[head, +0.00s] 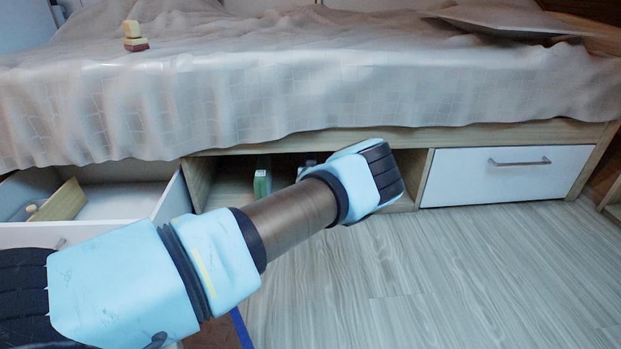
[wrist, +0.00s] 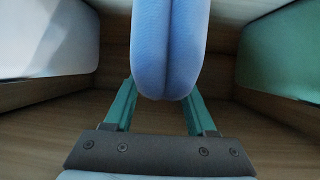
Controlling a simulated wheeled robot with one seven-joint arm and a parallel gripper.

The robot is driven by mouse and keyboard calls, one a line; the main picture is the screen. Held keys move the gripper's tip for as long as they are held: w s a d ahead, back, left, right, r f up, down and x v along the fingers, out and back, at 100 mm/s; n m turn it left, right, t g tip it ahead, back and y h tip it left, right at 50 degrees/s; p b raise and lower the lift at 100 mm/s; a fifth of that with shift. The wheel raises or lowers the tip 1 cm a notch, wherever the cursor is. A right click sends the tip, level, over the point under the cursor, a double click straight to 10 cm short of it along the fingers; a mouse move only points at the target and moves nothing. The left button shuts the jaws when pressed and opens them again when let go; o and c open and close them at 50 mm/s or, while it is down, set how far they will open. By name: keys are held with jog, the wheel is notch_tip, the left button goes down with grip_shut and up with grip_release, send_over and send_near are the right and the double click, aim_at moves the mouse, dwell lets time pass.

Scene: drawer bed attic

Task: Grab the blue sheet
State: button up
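The blue sheet (wrist: 170,45) is a rounded, folded bundle, seen end-on at the top middle of the wrist view. My gripper (wrist: 161,95) has its two teal fingers on either side of the sheet's near end. The fingertips are partly hidden by the sheet, so I cannot tell whether they press on it. In the head view my arm reaches into the open compartment under the bed, and its wrist hides the gripper and the sheet.
A white bundle (wrist: 45,38) lies left of the sheet and a green one (wrist: 285,50) right; the green one also shows in the head view (head: 262,183). The bed frame (head: 480,135) is just above my wrist. An open drawer (head: 110,205) is at left, a shut one (head: 505,175) at right.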

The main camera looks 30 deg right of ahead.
grip_shut()
dwell(0.4)
jog(key=shift+r, duration=0.2)
